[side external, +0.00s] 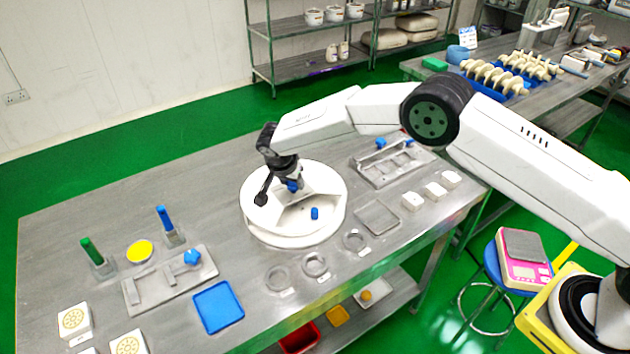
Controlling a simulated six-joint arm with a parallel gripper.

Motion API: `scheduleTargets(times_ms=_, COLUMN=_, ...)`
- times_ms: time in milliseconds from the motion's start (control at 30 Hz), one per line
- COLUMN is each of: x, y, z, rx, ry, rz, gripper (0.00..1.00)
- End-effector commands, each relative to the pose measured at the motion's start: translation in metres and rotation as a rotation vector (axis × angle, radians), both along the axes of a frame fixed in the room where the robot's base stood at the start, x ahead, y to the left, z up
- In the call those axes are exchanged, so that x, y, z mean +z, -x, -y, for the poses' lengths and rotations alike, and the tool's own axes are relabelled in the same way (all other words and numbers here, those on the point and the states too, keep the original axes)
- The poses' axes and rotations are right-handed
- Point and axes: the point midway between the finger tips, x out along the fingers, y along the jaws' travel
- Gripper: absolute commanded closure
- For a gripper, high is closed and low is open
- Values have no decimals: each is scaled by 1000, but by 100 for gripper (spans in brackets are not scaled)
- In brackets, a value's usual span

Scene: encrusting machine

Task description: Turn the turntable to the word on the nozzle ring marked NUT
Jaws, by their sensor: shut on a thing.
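The turntable (258,222) is a white round disc on the middle of the steel table, with a grey plate on top. A blue peg (315,213) stands on its front part. My gripper (293,187) points down over the back half of the turntable, shut on a second blue peg (292,186), which the fingers partly hide. Three grey nozzle rings lie in front: a left ring (278,278), a middle ring (315,265) and a right ring (354,240). Each has a small label beside it. The words are too small to read, so I cannot tell which is NUT.
A grey fixture with a blue knob (170,282), a blue tray (218,307) and green and blue upright pieces stand at the left. A square metal frame (377,217), several white blocks and another fixture (392,162) are at the right. The table's back left is clear.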

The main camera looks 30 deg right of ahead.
Motion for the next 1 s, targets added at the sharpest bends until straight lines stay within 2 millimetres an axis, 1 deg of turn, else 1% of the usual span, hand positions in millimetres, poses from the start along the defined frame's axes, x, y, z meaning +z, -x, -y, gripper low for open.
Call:
scheduleTargets(times_ms=200, x=0, y=-2, z=0, rx=-158, ry=-1, rz=2, gripper=100)
scheduleTargets(times_ms=400, x=0, y=-2, z=-1, rx=-246, ry=-2, rz=2, gripper=100)
scheduleTargets(times_ms=600, x=0, y=-2, z=0, rx=-277, ry=-2, rz=2, gripper=100)
scheduleTargets(times_ms=933, x=0, y=-2, z=0, rx=-280, ry=-2, rz=1, gripper=100)
scheduleTargets(times_ms=967, x=0, y=-2, z=0, rx=-279, ry=-2, rz=1, gripper=44)
scheduleTargets(times_ms=1000, x=0, y=-2, z=0, rx=-279, ry=-2, rz=1, gripper=31)
